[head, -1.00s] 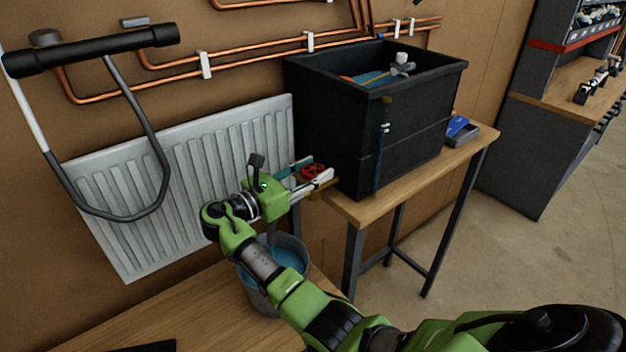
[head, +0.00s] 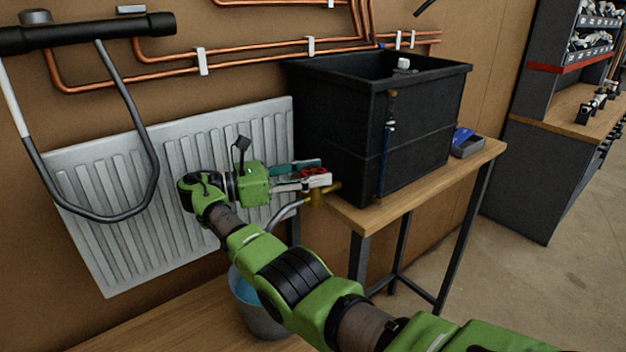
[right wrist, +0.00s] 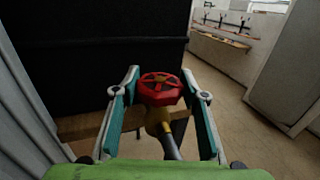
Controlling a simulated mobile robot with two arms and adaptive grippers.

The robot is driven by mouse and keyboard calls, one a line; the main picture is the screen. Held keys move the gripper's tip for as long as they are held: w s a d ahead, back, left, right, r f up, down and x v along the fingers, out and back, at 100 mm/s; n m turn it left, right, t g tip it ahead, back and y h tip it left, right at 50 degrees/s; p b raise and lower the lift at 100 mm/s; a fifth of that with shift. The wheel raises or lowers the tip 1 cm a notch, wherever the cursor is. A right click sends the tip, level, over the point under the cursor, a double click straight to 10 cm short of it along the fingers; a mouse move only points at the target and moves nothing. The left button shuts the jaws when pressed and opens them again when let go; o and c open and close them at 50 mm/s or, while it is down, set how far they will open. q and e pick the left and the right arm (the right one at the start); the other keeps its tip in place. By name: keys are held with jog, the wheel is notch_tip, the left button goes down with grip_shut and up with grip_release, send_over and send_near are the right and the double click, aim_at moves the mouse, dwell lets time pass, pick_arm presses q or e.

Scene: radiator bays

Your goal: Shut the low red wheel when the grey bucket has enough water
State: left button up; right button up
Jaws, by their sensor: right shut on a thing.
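The low red wheel (head: 314,172) sits on a brass valve below the black tank (head: 325,125). In the right wrist view the red wheel (right wrist: 160,88) is between the two fingers of my right gripper (right wrist: 160,95). In the head view my right gripper (head: 318,173) is shut on the wheel, coming from the left. The grey bucket (head: 262,322) stands below on the bench, partly hidden by my right arm. Blue water (head: 242,288) shows inside it; its full level is hidden. A grey spout (head: 284,214) leads from the valve towards the bucket. My left gripper is out of view.
A white radiator (head: 110,215) hangs on the wall behind my arm, with copper pipes (head: 250,60) above. The tank stands on a wooden table (head: 440,178) with a blue and grey box (head: 466,143). Open floor lies to the right.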

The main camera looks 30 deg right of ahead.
aim_at(314, 171)
dwell(0.5)
jog(key=o, duration=1.1)
jog(key=shift+d, duration=0.1)
jog(key=shift+o, duration=0.2)
notch_tip(314, 171, up, 10)
jog(key=shift+f, duration=0.1)
